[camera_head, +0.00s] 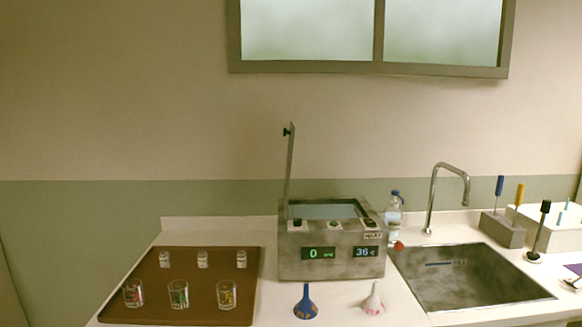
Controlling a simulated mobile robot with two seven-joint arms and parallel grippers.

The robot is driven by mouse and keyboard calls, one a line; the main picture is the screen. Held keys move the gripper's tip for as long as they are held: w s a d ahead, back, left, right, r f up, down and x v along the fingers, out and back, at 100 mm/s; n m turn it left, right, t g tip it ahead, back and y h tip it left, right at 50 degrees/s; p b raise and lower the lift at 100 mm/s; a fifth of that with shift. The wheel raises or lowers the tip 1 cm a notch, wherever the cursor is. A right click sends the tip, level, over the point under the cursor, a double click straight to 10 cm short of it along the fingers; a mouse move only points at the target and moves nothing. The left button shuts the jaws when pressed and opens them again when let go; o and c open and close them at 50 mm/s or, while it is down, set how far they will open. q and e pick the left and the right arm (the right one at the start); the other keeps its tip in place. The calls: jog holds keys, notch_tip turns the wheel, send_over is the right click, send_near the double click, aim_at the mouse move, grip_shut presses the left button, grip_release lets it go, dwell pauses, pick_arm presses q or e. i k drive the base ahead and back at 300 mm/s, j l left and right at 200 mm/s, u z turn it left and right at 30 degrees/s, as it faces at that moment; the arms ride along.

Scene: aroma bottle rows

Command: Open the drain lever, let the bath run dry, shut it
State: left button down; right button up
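The bath (297,262) is a grey metal box on the counter, left of the sink. Its lid (290,175) stands up, seen nearly edge-on, and the top opening shows a pale grey-blue inside; I cannot tell the water level. Its front has a green display (318,253) reading 0 and a blue display (367,252) that seems to read 36. A red knob (398,246) sticks out at its right side, by the sink's edge; it looks like the drain lever's end, but its open or shut position is unclear. Neither gripper is in view.
A brown tray (205,283) with several small glasses lies left. A bottle (394,218) stands behind the knob. The sink (465,285) and tap (432,200) are right.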

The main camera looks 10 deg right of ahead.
aim_at(398, 246)
jog(key=i+j+z, duration=0.35)
jog(key=j, duration=0.25)
jog(key=j+z, duration=0.2)
jog(key=i+j+z, duration=0.2)
jog(key=j, duration=0.25)
jog(key=l+u, duration=0.15)
jog(key=l, duration=0.45)
jog(key=l+u, duration=0.1)
jog(key=l, duration=0.45)
jog(key=l+u, duration=0.15)
jog(key=l, duration=0.45)
jog(key=k+l+u, duration=0.1)
jog(key=l, duration=0.5)
jog(key=l+u, duration=0.15)
jog(key=l, duration=0.4)
jog(key=k+l+u, duration=0.1)
jog(key=l, duration=0.45)
jog(key=k+l+u, duration=0.15)
jog(key=l, duration=0.4)
jog(key=k+l+u, duration=0.1)
jog(key=l, duration=0.45)
jog(key=k, duration=0.1)
